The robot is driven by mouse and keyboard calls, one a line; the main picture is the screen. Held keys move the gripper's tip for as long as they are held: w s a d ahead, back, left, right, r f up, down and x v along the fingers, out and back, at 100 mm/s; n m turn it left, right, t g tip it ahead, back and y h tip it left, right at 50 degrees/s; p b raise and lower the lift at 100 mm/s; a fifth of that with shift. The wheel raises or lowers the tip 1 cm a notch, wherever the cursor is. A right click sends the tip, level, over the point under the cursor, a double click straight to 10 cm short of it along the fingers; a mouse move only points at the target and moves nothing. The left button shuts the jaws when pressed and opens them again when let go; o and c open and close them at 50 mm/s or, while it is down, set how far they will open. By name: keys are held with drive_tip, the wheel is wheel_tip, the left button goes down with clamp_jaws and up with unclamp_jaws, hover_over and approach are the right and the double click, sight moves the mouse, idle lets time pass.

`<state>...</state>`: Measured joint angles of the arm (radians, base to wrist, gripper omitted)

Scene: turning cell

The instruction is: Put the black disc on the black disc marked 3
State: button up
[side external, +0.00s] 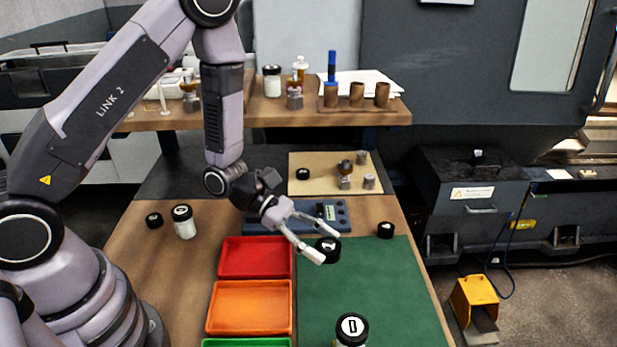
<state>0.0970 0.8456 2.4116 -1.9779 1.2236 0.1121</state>
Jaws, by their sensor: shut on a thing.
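My gripper (326,246) is shut on a black disc (329,252) with a white mark too small to read surely. The disc is between the fingertips, over the far edge of the green mat; whether it touches the mat is hard to tell. A black disc marked 0 (352,325) tops a white jar at the front. Another black disc (182,212) tops a white jar at the left. Loose black discs lie at the far left (154,220), right of my gripper (386,230) and on the tan board (303,174). I cannot read a 3 on any.
The green mat (400,290) is mostly clear. Red (255,258) and orange (248,306) trays lie left of it, with a green tray edge in front. A blue-grey device (262,222) stands behind my gripper. A raised wooden shelf (270,115) holds jars and brown cylinders.

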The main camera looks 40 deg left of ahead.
drive_tip(key=s+d+f+m+g+y, duration=0.25)
drive_tip(key=s+m+g, duration=0.2)
drive_tip(key=s, duration=0.45)
drive_tip(key=s+d+f+m+g+y, duration=0.1)
drive_tip(key=s+f+m+g, duration=0.35)
drive_tip(key=s, duration=0.45)
drive_tip(key=s+d+f+m+g+y, duration=0.1)
drive_tip(key=s+d+f+m+g, duration=0.25)
drive_tip(key=s, duration=0.55)
drive_tip(key=f, duration=0.2)
drive_tip(key=a+f+m+g, duration=0.1)
drive_tip(key=f, duration=0.1)
drive_tip(key=s+a+f+g, duration=0.1)
drive_tip(key=f, duration=0.1)
drive_tip(key=shift+s+f+y, duration=0.1)
drive_tip(key=shift+f+y, duration=0.25)
drive_tip(key=shift+f, duration=0.25)
drive_tip(key=shift+f, duration=0.15)
drive_tip(key=o, duration=0.9)
drive_tip(key=shift+o, duration=0.2)
